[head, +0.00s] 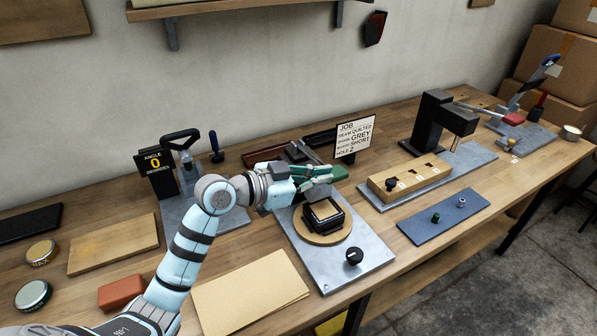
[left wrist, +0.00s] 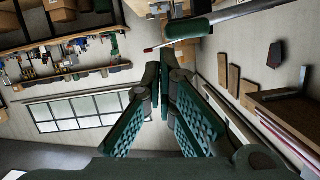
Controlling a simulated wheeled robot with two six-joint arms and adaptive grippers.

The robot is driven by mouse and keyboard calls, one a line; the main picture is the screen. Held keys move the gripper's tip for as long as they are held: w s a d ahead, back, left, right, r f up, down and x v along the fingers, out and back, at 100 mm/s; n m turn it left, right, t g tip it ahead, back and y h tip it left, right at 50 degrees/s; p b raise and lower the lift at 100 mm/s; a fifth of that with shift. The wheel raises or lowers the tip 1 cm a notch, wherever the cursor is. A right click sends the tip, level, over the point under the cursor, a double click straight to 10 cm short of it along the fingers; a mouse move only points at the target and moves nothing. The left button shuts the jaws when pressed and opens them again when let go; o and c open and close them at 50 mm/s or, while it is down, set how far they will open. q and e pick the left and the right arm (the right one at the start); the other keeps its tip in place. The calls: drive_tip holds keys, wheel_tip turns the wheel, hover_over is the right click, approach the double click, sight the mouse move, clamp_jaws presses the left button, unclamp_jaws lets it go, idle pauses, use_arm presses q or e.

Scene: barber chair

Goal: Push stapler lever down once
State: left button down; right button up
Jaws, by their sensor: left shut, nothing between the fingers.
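No thing here is plainly labelled as a stapler. A black upright machine (head: 432,122) stands on a grey plate at the back right, with a lever ending in a red grip (head: 511,119); I cannot tell whether it is the stapler. My left gripper (head: 328,173) is shut and empty above the bench, left of that machine and apart from it. Its green fingers, together at the tips, also show in the left wrist view (left wrist: 165,76). My right gripper is out of view.
A round wooden turntable (head: 303,232) with a black frame (head: 324,213) lies below my left gripper. A job card (head: 355,137) stands behind it. A wooden block (head: 410,178) and blue mat (head: 444,217) lie to the right. A loop-handled tool (head: 181,141) stands left.

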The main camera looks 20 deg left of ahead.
use_arm(q)
drive_tip(key=v, duration=0.6)
drive_tip(key=shift+b, duration=0.3)
drive_tip(key=shift+f, duration=0.1)
